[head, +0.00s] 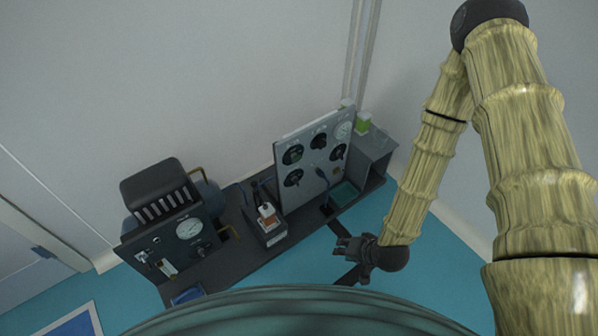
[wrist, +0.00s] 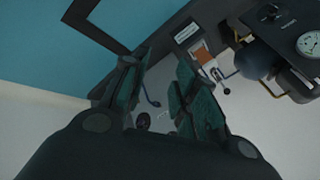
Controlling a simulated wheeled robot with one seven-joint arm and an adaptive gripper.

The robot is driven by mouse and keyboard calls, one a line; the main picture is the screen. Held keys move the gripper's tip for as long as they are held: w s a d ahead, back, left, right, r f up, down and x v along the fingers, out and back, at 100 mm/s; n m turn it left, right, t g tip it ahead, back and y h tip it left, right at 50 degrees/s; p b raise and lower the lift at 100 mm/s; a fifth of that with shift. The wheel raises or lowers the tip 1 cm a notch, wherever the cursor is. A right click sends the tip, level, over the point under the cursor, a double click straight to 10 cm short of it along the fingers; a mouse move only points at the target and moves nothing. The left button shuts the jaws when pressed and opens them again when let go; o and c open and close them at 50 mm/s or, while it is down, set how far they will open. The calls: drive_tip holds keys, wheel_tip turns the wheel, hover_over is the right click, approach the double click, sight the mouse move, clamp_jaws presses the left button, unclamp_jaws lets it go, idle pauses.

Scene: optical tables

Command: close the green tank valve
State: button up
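A small light-green object (head: 362,123) stands at the back right, behind the panel's right end. It may be the green tank, but it is too small to be sure, and I cannot make out a valve on it. In the wrist view a small black round knob or wheel (wrist: 143,121) shows low between the fingers; I cannot tell what it belongs to. My gripper (head: 352,258) is in front of the bench, apart from the panel and the green object. Its fingers (wrist: 160,68) are apart with nothing held between them.
A grey panel (head: 316,160) with several black dials stands on the dark bench (head: 235,262). A black unit with a round gauge (head: 189,228) stands at left. A small device with an orange label (head: 268,222) sits between them. Blue floor (head: 420,285) is open in front.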

drive_tip(key=w+a+f+m+t+y+b, duration=0.2)
drive_tip(key=w+a+t+b, duration=0.1)
drive_tip(key=w+b, duration=0.45)
drive_tip(key=w+a+f+m+t+y+b, duration=0.2)
drive_tip(key=w+a+b, duration=0.1)
drive_tip(key=w+b, duration=0.4)
drive_tip(key=m+t+y+b, duration=0.3)
drive_tip(key=t+b, duration=0.2)
drive_tip(key=b, duration=0.5)
approach(297, 159)
drive_tip(key=b+x, duration=0.4)
drive_tip(key=x, duration=0.5)
drive_tip(key=shift+f, duration=0.2)
drive_tip(key=shift+d, duration=0.1)
clamp_jaws()
